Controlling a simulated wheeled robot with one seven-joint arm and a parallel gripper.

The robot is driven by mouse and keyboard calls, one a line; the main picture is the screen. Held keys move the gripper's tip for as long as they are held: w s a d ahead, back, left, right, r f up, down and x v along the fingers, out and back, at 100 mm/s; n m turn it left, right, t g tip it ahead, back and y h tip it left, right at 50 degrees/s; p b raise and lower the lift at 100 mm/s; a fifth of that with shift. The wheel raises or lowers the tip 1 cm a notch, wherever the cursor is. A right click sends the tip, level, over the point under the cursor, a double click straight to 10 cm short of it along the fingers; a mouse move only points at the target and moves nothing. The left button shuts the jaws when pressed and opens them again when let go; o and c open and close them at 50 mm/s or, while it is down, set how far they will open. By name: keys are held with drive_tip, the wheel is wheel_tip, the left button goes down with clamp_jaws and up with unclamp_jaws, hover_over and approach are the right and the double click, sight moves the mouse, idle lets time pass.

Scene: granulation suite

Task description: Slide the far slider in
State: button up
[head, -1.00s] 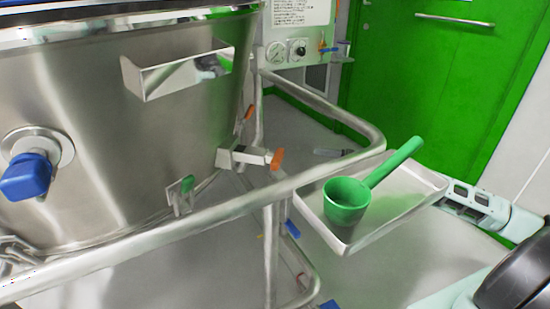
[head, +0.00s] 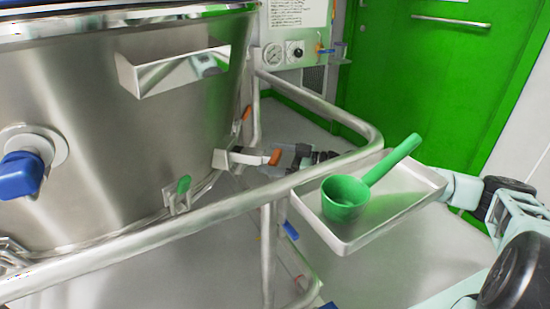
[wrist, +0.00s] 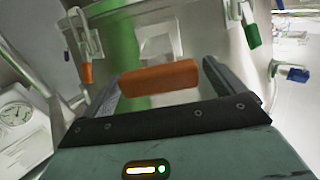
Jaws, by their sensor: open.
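A metal slider with an orange handle (head: 275,157) sticks out from the lower side of the steel vessel, just inside the rail. In the wrist view its orange handle (wrist: 158,78) lies crosswise between the jaws. My gripper (head: 284,157) reaches it from the right, behind the rail and tray, partly hidden. In the wrist view my gripper (wrist: 165,82) is open, with one finger on each side of the handle. I cannot tell whether the fingers touch it. Another orange-handled clamp (head: 247,112) is farther back; it also shows in the wrist view (wrist: 87,73).
A bent steel rail (head: 325,110) runs around the vessel (head: 90,100). A metal tray (head: 415,199) with a green scoop (head: 345,198) stands close above my arm. A green-handled clamp (head: 183,185) and a blue knob (head: 22,176) are on the vessel's nearer side.

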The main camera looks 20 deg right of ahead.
sight(258, 155)
drive_tip(key=c, duration=1.4)
drive_tip(key=b+x, duration=0.2)
drive_tip(key=x, duration=0.5)
drive_tip(key=shift+w+a, duration=0.15)
drive_tip(key=shift+a, duration=0.05)
drive_tip(key=shift+r, duration=0.1)
drive_tip(key=o, duration=1.4)
drive_tip(key=shift+a, duration=0.15)
drive_tip(key=p+v, duration=0.2)
drive_tip(key=v, duration=1.5)
